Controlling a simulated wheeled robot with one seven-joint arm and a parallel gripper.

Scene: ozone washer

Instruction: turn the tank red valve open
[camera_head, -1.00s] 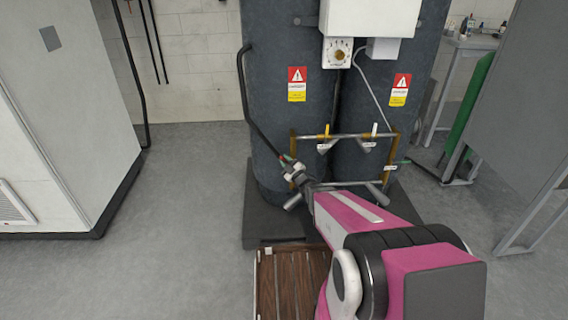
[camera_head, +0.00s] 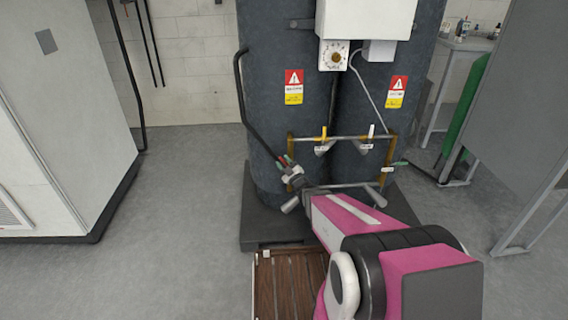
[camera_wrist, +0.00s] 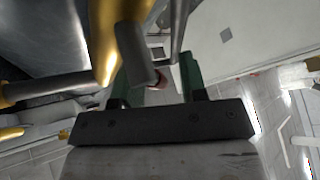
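The red valve (camera_head: 282,160) shows as a small red piece at the left end of the pipe frame, in front of the left dark tank (camera_head: 272,110). My gripper (camera_head: 287,163) is right at it, reaching up from below. In the wrist view, my gripper's two green fingers (camera_wrist: 160,75) stand apart. A small part of the red valve (camera_wrist: 159,80) shows between them, partly hidden behind a grey pipe stub (camera_wrist: 136,55). I cannot tell whether a finger touches the valve.
A yellow pipe (camera_wrist: 103,40) runs close beside the fingers in the wrist view. A yellow handle (camera_head: 324,133) and a white handle (camera_head: 371,131) sit on the frame's upper bar. A wooden pallet (camera_head: 285,285) lies in front. Open floor (camera_head: 185,200) is at left.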

